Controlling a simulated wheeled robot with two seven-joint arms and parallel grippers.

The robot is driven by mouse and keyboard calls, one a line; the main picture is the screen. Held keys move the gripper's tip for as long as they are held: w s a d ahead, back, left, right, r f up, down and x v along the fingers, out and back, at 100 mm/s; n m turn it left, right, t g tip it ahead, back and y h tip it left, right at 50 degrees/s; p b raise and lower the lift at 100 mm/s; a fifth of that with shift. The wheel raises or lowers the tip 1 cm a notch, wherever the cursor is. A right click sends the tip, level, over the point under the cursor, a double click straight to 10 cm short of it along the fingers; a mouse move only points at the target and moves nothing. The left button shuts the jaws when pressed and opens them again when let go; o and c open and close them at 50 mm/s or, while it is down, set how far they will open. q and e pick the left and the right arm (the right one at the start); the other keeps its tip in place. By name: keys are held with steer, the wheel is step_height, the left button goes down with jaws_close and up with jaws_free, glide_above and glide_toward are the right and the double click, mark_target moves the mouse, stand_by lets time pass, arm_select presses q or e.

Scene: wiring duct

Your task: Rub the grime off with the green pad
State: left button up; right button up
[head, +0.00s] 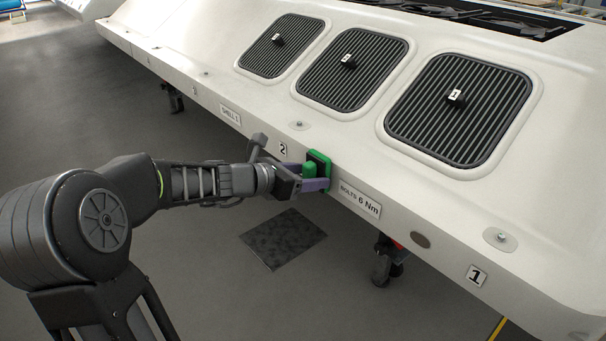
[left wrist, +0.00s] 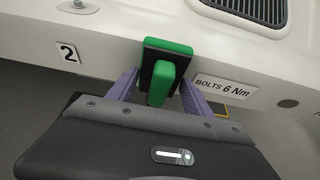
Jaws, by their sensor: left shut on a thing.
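The green pad (head: 318,168) has a black backing plate and a green handle. My left gripper (head: 311,179) is shut on that handle with its two purple fingers. In the left wrist view the pad (left wrist: 166,55) is upright at the front face of the white shell (left wrist: 230,50), between the "2" label and the "BOLTS 6 Nm" label. Its rubbing side is hidden, so I cannot tell whether it touches the shell. A brownish round spot (head: 421,240), perhaps the grime, is on the shell's front face, right of the bolts label; it also shows in the left wrist view (left wrist: 288,103). My right gripper is out of view.
The shell's top has several dark ribbed grilles (head: 460,110) with numbered knobs. Bolt-like fittings (head: 500,239) sit along its edge. A caster wheel (head: 387,263) stands beneath. A dark mat (head: 283,238) lies on the grey floor. The space in front of the shell, right of my arm, is clear.

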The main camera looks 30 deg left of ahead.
arm_select(q)
steer(key=shift+d+r, duration=0.1)
steer(key=shift+d, duration=0.1)
steer(key=d, duration=0.2)
steer(key=shift+s+d+b, duration=0.35)
steer(key=shift+s, duration=0.05)
steer(key=shift+w+a+r+p, duration=0.1)
steer(key=shift+a+p, duration=0.1)
steer(key=shift+a, duration=0.25)
steer(key=shift+w+a+p, duration=0.1)
steer(key=shift+a+p, duration=0.05)
steer(key=shift+a, duration=0.25)
steer(key=shift+w+a, duration=0.1)
steer(key=shift+a, duration=0.5)
steer(key=shift+a, duration=0.1)
